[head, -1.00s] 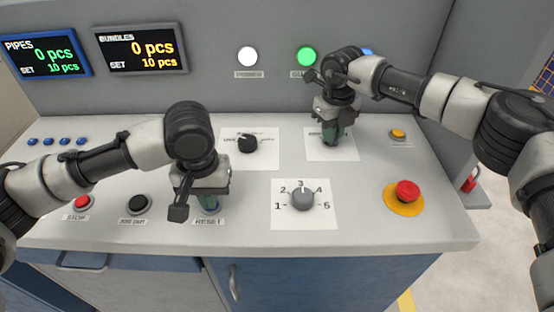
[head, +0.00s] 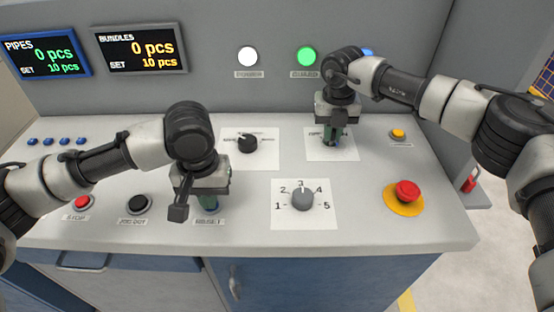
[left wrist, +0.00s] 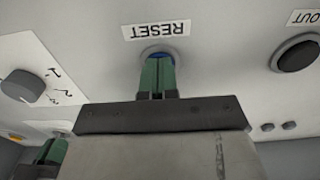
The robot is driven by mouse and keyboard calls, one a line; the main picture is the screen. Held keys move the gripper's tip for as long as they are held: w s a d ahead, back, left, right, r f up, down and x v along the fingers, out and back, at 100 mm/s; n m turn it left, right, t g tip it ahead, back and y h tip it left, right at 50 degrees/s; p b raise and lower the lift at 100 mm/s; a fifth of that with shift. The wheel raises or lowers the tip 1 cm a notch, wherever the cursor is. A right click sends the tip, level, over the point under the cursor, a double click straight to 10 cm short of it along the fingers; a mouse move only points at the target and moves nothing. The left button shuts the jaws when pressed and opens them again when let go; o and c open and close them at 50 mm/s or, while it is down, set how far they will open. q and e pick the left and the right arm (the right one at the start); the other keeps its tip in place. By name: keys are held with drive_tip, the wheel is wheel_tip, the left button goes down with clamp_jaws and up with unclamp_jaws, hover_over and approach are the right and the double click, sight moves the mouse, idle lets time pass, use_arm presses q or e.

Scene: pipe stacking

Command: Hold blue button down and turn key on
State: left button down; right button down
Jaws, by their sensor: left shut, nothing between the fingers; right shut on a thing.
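The blue RESET button (left wrist: 158,57) shows in the left wrist view, with the tips of my left gripper (left wrist: 157,72) on it. My left gripper (head: 209,203) is shut and empty, pointing down at the button, most of which it hides in the head view. My right gripper (head: 333,138) points down at the white plate (head: 348,152) at the back right of the panel. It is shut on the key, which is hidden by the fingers.
A numbered grey dial (head: 303,199) sits between the arms, with a black selector (head: 247,144) behind it. A red emergency button (head: 407,191) is at the right. Red STOP (head: 82,202) and black jog (head: 137,203) buttons lie left. White (head: 247,56) and green (head: 307,56) lamps are lit.

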use_arm(q)
drive_tip(key=shift+s+f, duration=0.2)
drive_tip(key=shift+f, duration=0.15)
use_arm(e)
drive_tip(key=shift+m, duration=0.7)
drive_tip(key=m, duration=0.2)
drive_tip(key=shift+m, duration=0.7)
drive_tip(key=m, duration=0.3)
drive_tip(key=c, duration=1)
unclamp_jaws()
